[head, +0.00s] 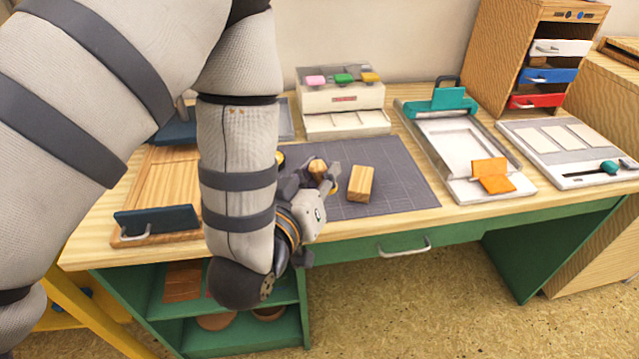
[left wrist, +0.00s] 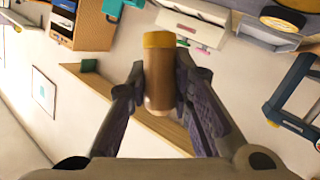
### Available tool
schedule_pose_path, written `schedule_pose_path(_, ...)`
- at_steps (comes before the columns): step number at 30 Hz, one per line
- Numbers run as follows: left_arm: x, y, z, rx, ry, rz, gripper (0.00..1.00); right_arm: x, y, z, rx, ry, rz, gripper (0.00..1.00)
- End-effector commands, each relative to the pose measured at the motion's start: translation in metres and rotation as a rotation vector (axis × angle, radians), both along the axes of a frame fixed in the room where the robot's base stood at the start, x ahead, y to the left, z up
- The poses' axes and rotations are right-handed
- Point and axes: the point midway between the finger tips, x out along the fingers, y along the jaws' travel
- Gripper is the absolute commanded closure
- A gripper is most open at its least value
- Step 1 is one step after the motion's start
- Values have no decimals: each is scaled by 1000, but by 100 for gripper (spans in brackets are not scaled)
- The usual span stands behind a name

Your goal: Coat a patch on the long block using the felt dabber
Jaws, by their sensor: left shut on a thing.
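The felt dabber is a brown wooden cylinder with a yellow end. My left gripper (head: 324,176) is shut on it; its handle (head: 317,166) shows between the fingers in the head view. In the left wrist view the dabber (left wrist: 160,85) stands between the two fingers (left wrist: 160,100), yellow end away from the palm. The long block (head: 361,184) is pale wood and lies on the grey mat (head: 405,178), just right of my left gripper and apart from it. No coloured patch shows on its visible faces. My right gripper is not in view.
A white holder (head: 342,98) with pink, green and yellow pads stands behind the mat. A white press with a teal clamp (head: 450,98) and an orange piece (head: 491,175) stands to the right. A wooden tray (head: 160,185) lies left, partly behind my arm. The mat right of the block is clear.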

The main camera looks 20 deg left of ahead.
Motion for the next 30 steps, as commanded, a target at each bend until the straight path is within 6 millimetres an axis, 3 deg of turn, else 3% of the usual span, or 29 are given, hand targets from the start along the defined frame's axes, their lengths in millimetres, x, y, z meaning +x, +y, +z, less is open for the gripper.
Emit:
schedule_pose_path(4,46,-15,22,-98,-45,-1,98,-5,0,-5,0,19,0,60)
schedule_pose_path(9,77,-26,47,-156,-80,-18,98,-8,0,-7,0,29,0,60)
schedule_pose_path(11,81,-28,45,-162,-81,-21,98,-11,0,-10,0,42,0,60)
schedule_pose_path(19,81,-29,3,-162,-70,-22,98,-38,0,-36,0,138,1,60)
schedule_pose_path(30,80,-28,4,-162,-89,-23,98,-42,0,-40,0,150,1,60)
